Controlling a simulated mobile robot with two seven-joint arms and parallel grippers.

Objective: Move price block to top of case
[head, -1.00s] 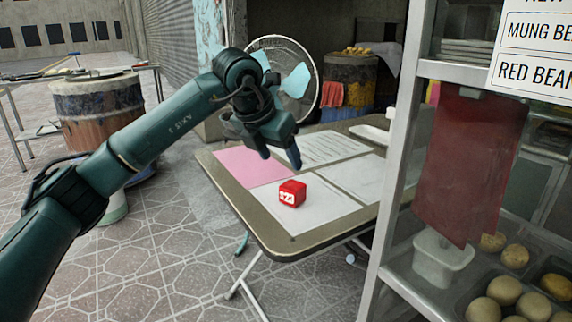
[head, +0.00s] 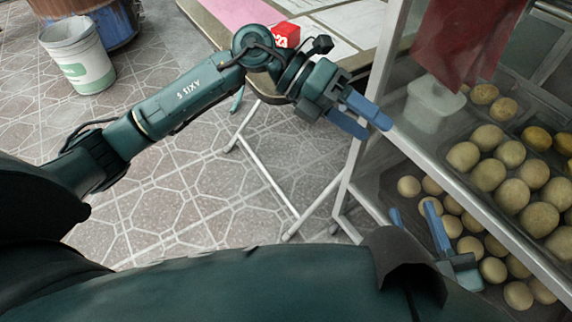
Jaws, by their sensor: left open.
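The price block (head: 286,34) is a small red cube with white marks, resting on the folding table (head: 215,22) behind my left forearm. My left gripper (head: 374,128) is open and empty, with its blue fingers apart. It is in front of the case's metal frame (head: 372,120), to the right of and below the block in the head view. The case stands at the right with trays of buns inside; its top is out of view. My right gripper (head: 412,211) is low at the right, its blue fingers spread and empty, in front of the lower buns.
Several buns (head: 490,170) fill the case's shelves, beside a white tub (head: 433,103) and a hanging red sheet (head: 470,40). A white bucket (head: 76,56) stands on the tiled floor at upper left.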

